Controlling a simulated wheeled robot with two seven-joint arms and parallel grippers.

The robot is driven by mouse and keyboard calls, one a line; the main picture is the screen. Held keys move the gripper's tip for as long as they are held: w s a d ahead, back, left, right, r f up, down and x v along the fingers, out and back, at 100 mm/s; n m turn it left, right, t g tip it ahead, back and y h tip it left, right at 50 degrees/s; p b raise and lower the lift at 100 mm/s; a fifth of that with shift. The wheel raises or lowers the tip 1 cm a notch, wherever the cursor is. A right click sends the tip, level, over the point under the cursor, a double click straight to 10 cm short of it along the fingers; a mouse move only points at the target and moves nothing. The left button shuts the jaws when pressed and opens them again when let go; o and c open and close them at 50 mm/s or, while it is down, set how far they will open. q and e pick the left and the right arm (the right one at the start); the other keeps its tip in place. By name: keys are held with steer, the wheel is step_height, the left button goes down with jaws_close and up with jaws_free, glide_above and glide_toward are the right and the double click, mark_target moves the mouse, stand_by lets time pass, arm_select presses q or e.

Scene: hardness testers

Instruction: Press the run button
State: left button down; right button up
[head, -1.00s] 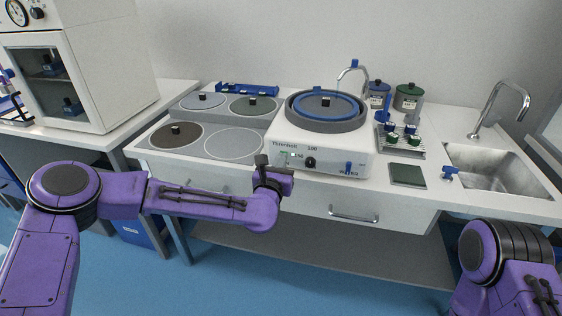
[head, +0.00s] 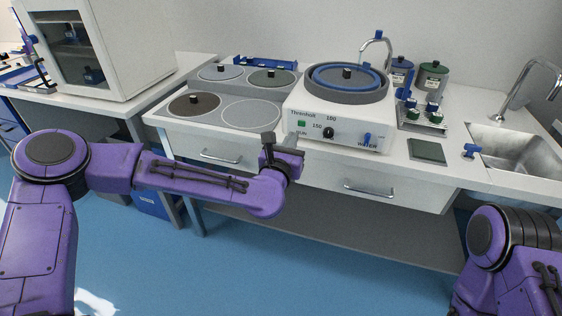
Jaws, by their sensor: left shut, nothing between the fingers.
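The polishing machine (head: 340,113) is a white box with a round grey bowl and blue ring on top, standing on the counter. Its front panel carries a small green button (head: 301,123) at the left, a black knob (head: 328,132) and a blue water lever (head: 367,139). The green button is in plain sight; its label is too small to read. My left gripper (head: 285,139) is shut and empty, just below and left of the green button in the picture. I cannot tell whether it touches the panel. Only my right arm shows at the lower right; its gripper is out of view.
Several round grinding plates (head: 251,114) lie left of the machine. A sample rack (head: 423,118), a dark green pad (head: 427,151) and a sink (head: 520,150) are to the right. A drawer handle (head: 369,191) juts out below the counter.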

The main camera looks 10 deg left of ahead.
arm_select(q)
steer(key=s, duration=0.6)
steer(key=shift+s+a+f+b, duration=0.2)
steer(key=shift+s+f+b, duration=0.1)
steer(key=shift+b, duration=0.1)
stand_by(1.7)
